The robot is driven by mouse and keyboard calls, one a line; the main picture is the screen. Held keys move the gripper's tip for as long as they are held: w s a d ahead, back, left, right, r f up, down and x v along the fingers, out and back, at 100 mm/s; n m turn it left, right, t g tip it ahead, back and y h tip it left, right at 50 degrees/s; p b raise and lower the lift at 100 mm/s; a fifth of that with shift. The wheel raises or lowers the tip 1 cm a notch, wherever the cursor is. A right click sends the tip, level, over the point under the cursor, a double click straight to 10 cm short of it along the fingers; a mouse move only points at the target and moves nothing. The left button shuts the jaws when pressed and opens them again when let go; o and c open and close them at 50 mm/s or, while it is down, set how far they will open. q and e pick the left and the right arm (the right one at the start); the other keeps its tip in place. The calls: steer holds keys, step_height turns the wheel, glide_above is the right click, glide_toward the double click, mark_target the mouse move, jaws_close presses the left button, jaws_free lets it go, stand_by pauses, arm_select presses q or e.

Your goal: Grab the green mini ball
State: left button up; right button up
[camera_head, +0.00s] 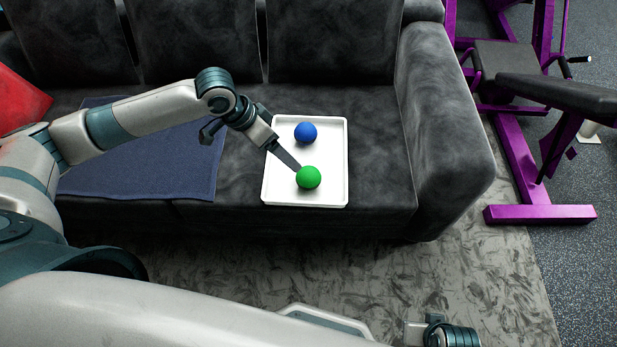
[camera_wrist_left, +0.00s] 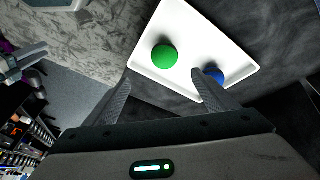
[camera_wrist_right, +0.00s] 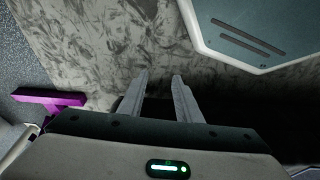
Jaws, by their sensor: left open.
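The green mini ball (camera_head: 308,177) sits near the front edge of a white tray (camera_head: 335,190) on the dark sofa. My left gripper (camera_head: 290,160) reaches over the tray, its fingertips close to the ball's upper left in the head view. In the left wrist view the green ball (camera_wrist_left: 165,56) lies ahead, between the lines of the two spread fingers (camera_wrist_left: 160,78). These fingers are open and empty; I cannot tell whether one touches the ball. My right gripper (camera_wrist_right: 159,82) is empty over the floor, its fingers apart with a narrow gap.
A blue ball (camera_head: 305,132) lies further back in the same tray; the left wrist view shows it partly behind a finger. A dark blue cloth (camera_head: 180,170) lies left of the tray. The sofa armrest (camera_head: 445,130) rises at right, with purple gym equipment (camera_head: 530,213) beyond.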

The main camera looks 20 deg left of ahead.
arm_select(q)
steer(key=shift+a+r, duration=0.4)
steer(key=shift+a, duration=0.15)
steer(key=shift+w+f, duration=0.1)
steer(key=b, duration=0.1)
glide_toward(304, 174)
steer(key=x, duration=0.5)
steer(key=shift+w+d+f, duration=0.1)
steer(key=shift+d+f, duration=0.05)
steer(key=shift+f, duration=0.3)
arm_select(e)
steer(key=shift+s+v, duration=0.1)
steer(key=shift+v, duration=0.9)
steer(key=shift+s+v, duration=0.15)
steer(key=shift+v, duration=0.8)
steer(key=shift+w, duration=0.1)
